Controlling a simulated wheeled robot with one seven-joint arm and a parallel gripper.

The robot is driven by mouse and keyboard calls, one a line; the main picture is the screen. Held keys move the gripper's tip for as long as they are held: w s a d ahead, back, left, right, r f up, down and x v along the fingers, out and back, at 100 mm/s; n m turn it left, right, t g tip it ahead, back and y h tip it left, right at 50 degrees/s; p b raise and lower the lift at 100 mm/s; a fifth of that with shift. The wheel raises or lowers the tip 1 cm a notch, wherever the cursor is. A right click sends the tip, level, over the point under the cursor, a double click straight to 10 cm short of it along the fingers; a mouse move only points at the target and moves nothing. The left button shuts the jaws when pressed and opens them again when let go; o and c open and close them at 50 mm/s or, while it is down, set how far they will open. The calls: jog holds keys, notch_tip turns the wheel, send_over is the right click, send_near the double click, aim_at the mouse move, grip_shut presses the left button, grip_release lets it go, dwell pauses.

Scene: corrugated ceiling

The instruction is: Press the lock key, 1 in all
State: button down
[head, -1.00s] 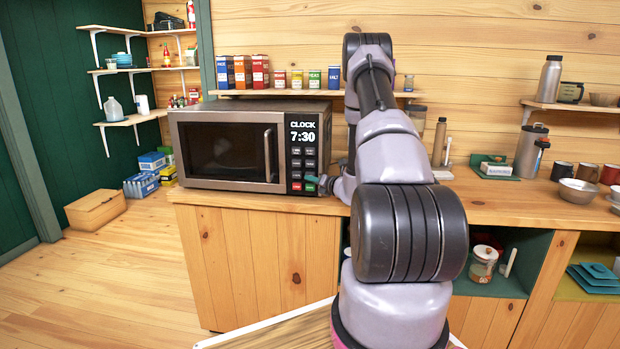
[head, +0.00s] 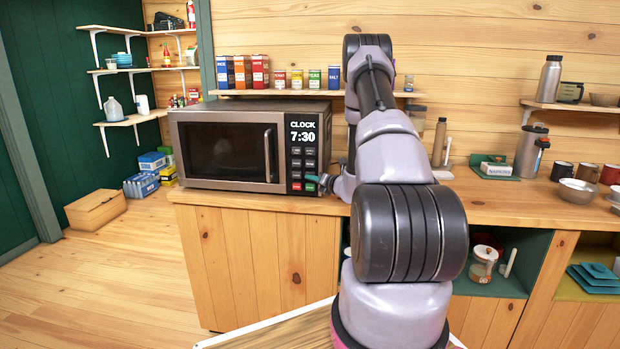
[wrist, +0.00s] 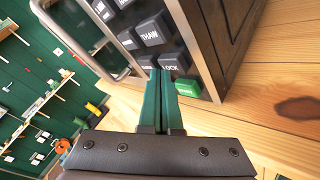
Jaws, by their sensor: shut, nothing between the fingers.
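The microwave (head: 222,150) stands on the counter, with its keypad on the right side of its front. Its display (head: 303,131) reads CLOCK 7:30. The dark lock key (wrist: 174,62) shows in the wrist view in the lower row, its label partly covered by my fingers. My gripper (wrist: 160,72) is shut and empty. Its green fingertips are at the left part of the lock key; I cannot tell whether they touch it. In the head view my gripper (head: 316,179) is at the lower keypad, hiding part of it.
The thaw key (wrist: 150,35) is above the lock key, and a green key (wrist: 188,88) is just below it. The microwave's door handle (head: 268,155) stands left of the keypad. Bare counter (wrist: 285,60) lies beside the microwave. A shelf of boxes (head: 242,72) is behind.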

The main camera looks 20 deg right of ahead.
jog(key=shift+w+d, duration=0.15)
jog(key=shift+w, duration=0.1)
dwell(0.6)
jog(key=shift+s+a, duration=0.45)
jog(key=shift+s, duration=0.2)
jog(key=shift+s, duration=0.1)
jog(key=shift+s+a, duration=0.7)
jog(key=shift+s, duration=0.3)
jog(key=shift+s+a, duration=0.7)
jog(key=shift+s, duration=0.3)
